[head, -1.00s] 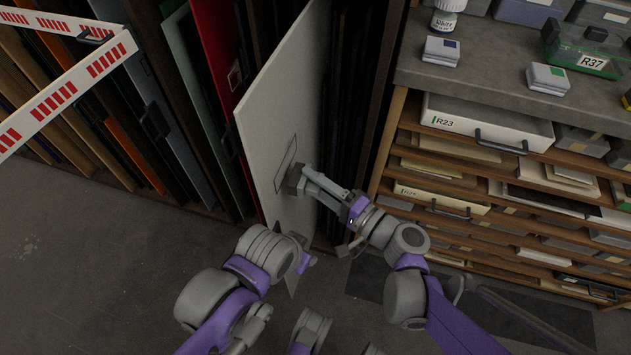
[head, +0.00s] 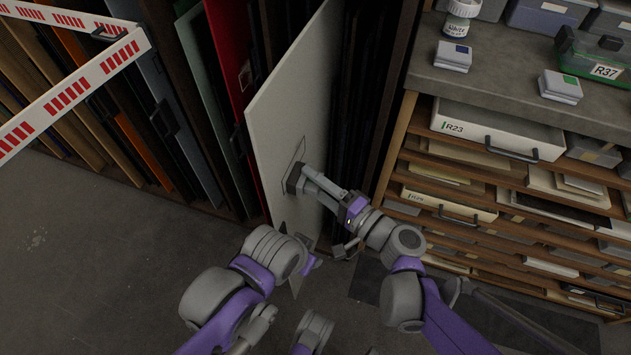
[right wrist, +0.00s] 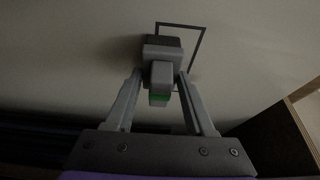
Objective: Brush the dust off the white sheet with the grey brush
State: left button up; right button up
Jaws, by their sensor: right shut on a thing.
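The white sheet (head: 290,100) stands upright, edge out, in the rack and fills the back of the right wrist view (right wrist: 75,45). A thin dark rectangular outline (head: 303,143) is marked on its face. My right gripper (head: 312,180) is shut on the grey brush (head: 293,178). The brush head lies against or very close to the sheet, at the lower part of the outline. In the right wrist view the brush (right wrist: 162,58) sits between the fingertips (right wrist: 160,82), with a green patch below. My left arm is low in front of the sheet; its gripper (head: 310,262) is mostly hidden. I cannot make out dust.
A red panel (head: 228,60) and several other panels stand in the rack to the left. A red-and-white barrier (head: 70,92) crosses the upper left. At right is a drawer cabinet with an open drawer (head: 490,130) and boxes on its grey top (head: 490,70).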

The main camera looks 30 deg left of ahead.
jog(key=shift+w+a, duration=0.2)
jog(key=shift+w, duration=0.8)
jog(key=shift+w+a, duration=0.15)
jog(key=shift+w, duration=0.85)
jog(key=shift+w+a, duration=0.3)
jog(key=shift+w, duration=0.65)
jog(key=shift+w+a, duration=0.25)
jog(key=shift+w, duration=0.65)
jog(key=shift+r+p, duration=0.5)
jog(key=shift+r, duration=0.4)
jog(key=shift+s+d, duration=0.3)
jog(key=shift+s, duration=1)
jog(key=shift+s+d, duration=0.25)
jog(key=shift+s, duration=1.1)
jog(key=shift+s+d, duration=0.3)
jog(key=shift+s, duration=1)
jog(key=shift+r+p, duration=0.75)
jog(key=shift+r, duration=0.25)
jog(key=shift+w+a+f, duration=0.1)
jog(key=shift+w+a, duration=0.1)
jog(key=shift+w, duration=0.85)
jog(key=shift+w+a, duration=0.15)
jog(key=shift+w, duration=0.9)
jog(key=shift+w+a, duration=0.3)
jog(key=shift+w, duration=0.65)
jog(key=shift+w+a, duration=0.25)
jog(key=shift+w, duration=0.7)
jog(key=shift+d, duration=0.1)
